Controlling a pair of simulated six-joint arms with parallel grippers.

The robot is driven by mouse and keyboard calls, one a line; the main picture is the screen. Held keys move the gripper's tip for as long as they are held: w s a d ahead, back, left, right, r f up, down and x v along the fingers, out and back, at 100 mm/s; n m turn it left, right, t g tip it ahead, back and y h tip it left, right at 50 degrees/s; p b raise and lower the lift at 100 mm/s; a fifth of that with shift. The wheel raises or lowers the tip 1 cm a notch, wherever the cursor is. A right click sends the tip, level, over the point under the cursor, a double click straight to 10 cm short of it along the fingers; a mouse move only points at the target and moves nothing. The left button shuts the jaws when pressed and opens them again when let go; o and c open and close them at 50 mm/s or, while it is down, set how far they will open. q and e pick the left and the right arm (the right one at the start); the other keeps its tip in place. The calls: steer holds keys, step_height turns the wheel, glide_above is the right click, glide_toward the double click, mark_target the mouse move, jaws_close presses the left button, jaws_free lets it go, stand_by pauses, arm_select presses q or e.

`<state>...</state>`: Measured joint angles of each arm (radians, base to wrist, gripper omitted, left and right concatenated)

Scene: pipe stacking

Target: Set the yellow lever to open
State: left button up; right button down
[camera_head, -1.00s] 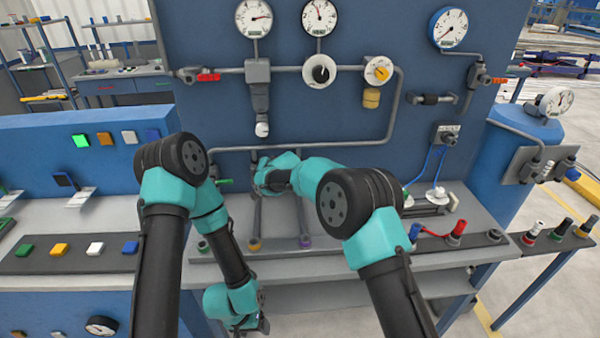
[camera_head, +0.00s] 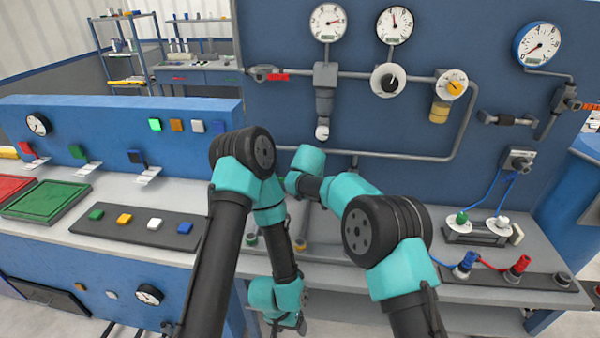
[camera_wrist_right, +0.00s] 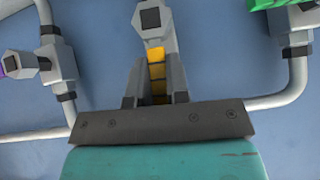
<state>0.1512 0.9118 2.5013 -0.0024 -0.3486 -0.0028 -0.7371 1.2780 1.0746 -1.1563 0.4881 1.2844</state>
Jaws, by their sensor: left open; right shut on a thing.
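The yellow lever (camera_wrist_right: 157,72) shows in the right wrist view. It hangs from a grey valve body (camera_wrist_right: 152,20) and runs down between the two fingers of my right gripper (camera_wrist_right: 157,85), which is shut on it. The lower end of the lever is hidden between the fingers. In the head view my right arm hides this gripper and the lever. My left gripper (camera_head: 297,322) hangs low at the bench's front edge, partly hidden by its arm. It is open and away from the lever.
A purple-ended valve (camera_wrist_right: 18,65) stands left of the lever, and grey pipes (camera_wrist_right: 292,80) run at the right. In the head view, gauges (camera_head: 328,22) and knobs (camera_head: 388,80) sit on the blue panel (camera_head: 290,110). Blue and red plugs (camera_head: 518,270) stand at the bench's right.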

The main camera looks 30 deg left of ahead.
steer(key=shift+s+a+h, duration=0.1)
steer(key=shift+a+h, duration=0.1)
steer(key=shift+h, duration=0.2)
steer(key=c, duration=1.1)
jaws_free()
steer(key=shift+s+r, duration=0.1)
steer(key=v, duration=0.7)
steer(key=shift+s, duration=0.2)
steer(key=shift+d, duration=0.1)
